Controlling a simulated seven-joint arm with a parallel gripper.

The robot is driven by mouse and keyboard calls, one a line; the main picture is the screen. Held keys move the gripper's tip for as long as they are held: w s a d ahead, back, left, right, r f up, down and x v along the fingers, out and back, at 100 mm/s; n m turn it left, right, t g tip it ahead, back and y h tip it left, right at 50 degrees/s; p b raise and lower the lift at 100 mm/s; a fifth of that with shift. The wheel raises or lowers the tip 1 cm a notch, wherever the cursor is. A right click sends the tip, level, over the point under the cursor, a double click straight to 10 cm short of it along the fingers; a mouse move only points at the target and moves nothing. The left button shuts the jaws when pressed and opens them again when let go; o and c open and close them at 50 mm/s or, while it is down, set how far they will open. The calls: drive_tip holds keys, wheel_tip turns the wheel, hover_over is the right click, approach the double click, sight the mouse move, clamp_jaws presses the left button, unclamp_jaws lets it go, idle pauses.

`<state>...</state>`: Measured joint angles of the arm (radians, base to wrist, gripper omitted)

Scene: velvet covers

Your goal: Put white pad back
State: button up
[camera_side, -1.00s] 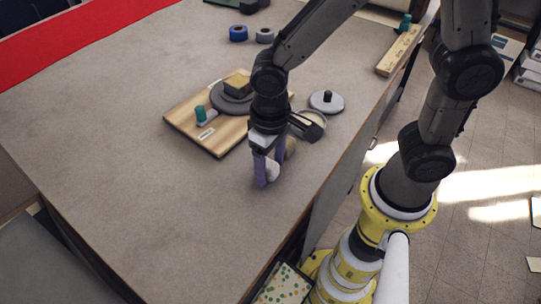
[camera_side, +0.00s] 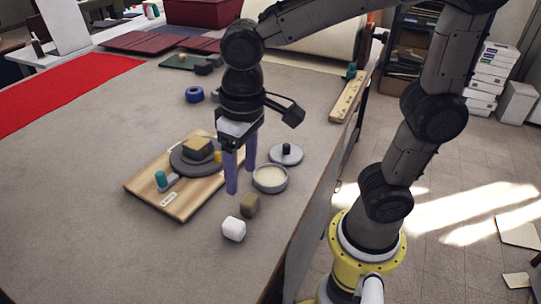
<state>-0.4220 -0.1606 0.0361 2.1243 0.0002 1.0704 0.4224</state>
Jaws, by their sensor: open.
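The white pad (camera_side: 233,229) is a small rounded white block lying on the grey table top, near the front. A brown block (camera_side: 250,206) lies just behind and to the right of it. My gripper (camera_side: 241,182) is open and empty, with its two purple fingers pointing down. It hangs above and behind the white pad, apart from it, beside the wooden board (camera_side: 190,206). On the board is a dark round disc (camera_side: 188,165) with a tan-topped block (camera_side: 198,148) on it.
A round tin with pale contents (camera_side: 269,178) and its knobbed grey lid (camera_side: 286,154) stand right of my gripper. A teal-knobbed piece (camera_side: 163,181) is on the board. A blue tape roll (camera_side: 194,94) lies farther back. The table's left front is clear.

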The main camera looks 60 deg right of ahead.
drive_tip(key=s+d+r+t, duration=0.1)
drive_tip(key=s+d+t, duration=0.3)
drive_tip(key=s+d, duration=0.4)
drive_tip(key=d, duration=0.3)
drive_tip(key=shift+r+t, duration=0.35)
drive_tip(key=shift+t, duration=0.05)
